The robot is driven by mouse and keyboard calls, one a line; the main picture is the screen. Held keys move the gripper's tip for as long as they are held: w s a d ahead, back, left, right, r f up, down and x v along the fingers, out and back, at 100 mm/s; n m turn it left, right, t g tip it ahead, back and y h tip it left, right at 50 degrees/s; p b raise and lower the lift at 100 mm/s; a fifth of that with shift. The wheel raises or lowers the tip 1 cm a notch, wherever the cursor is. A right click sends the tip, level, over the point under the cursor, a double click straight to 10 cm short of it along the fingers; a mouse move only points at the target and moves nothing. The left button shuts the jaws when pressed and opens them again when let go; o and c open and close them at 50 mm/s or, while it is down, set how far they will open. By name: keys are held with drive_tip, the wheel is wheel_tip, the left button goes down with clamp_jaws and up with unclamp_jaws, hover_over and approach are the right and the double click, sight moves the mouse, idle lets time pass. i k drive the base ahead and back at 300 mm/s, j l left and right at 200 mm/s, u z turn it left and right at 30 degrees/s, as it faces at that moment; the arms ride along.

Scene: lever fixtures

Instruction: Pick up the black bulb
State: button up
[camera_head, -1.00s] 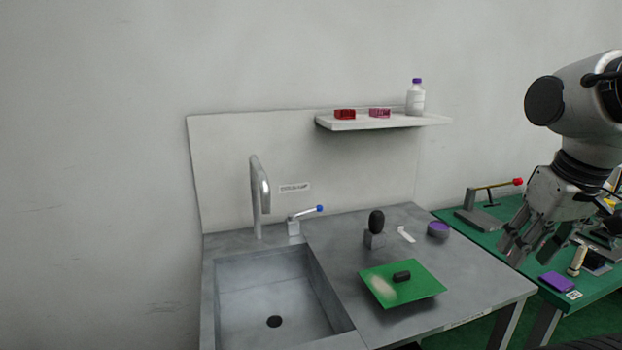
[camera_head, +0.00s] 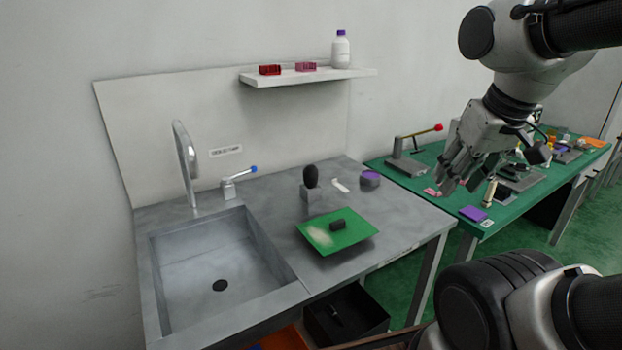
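The black bulb (camera_head: 311,176) is a dark egg shape standing upright on a small grey block (camera_head: 309,193) on the metal counter, behind the green board. My gripper (camera_head: 453,185) hangs with its fingers pointing down, well to the right of the bulb, in front of or above the green table. Its fingers look spread apart with nothing between them. It does not touch the bulb.
A green board (camera_head: 350,238) with a dark block (camera_head: 337,225) lies on the counter (camera_head: 400,215). A purple-topped round container (camera_head: 370,179) stands right of the bulb. The sink (camera_head: 215,262), faucet (camera_head: 185,160) and blue-tipped lever (camera_head: 240,180) are left. A shelf (camera_head: 300,78) hangs above. The green table (camera_head: 430,190) holds a red-tipped lever (camera_head: 415,142).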

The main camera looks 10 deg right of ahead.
sight(310, 175)
drive_tip(key=i+l+u, duration=0.2)
drive_tip(key=l, duration=0.15)
drive_tip(key=i+l+u, duration=0.2)
drive_tip(key=l, duration=0.15)
drive_tip(key=l+u, duration=0.2)
drive_tip(key=l, duration=0.2)
